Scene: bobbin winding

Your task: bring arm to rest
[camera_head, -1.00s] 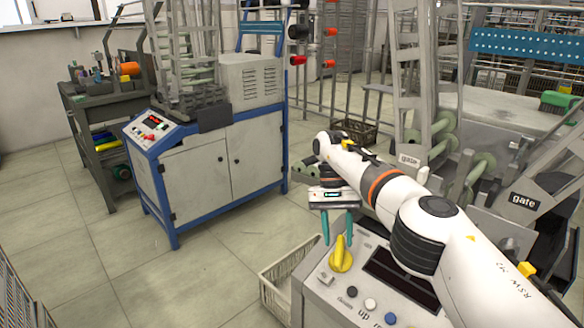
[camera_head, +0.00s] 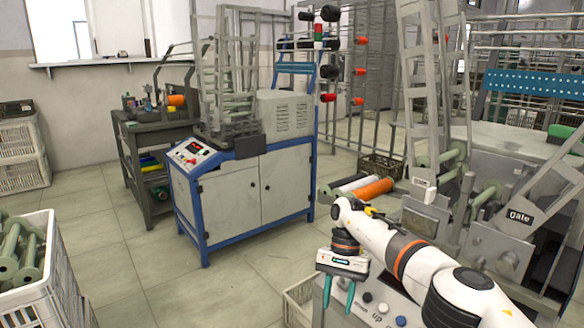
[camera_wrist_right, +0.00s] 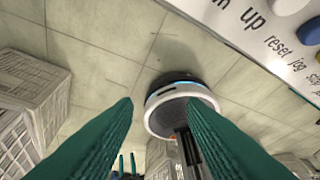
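My right arm comes in from the lower right in the head view. Its gripper (camera_head: 338,303) has two teal fingers pointing down, apart, with nothing between them. It is at the left edge of the control panel (camera_head: 376,297) with its buttons. In the right wrist view the open fingers (camera_wrist_right: 160,105) frame floor and a round white and black body, probably part of me. Small teal prongs at the bottom there may be my left gripper (camera_wrist_right: 127,164), too small to judge. My left arm does not show in the head view.
A white crate of green bobbins (camera_head: 60,269) stands at the left. A blue-framed winding cabinet (camera_head: 234,196) and a dark bench (camera_head: 146,200) stand beyond clear floor (camera_head: 130,250). Orange roll (camera_head: 375,189) and gate machine (camera_head: 505,230) are at the right. A pale crate (camera_head: 297,304) sits beside the panel.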

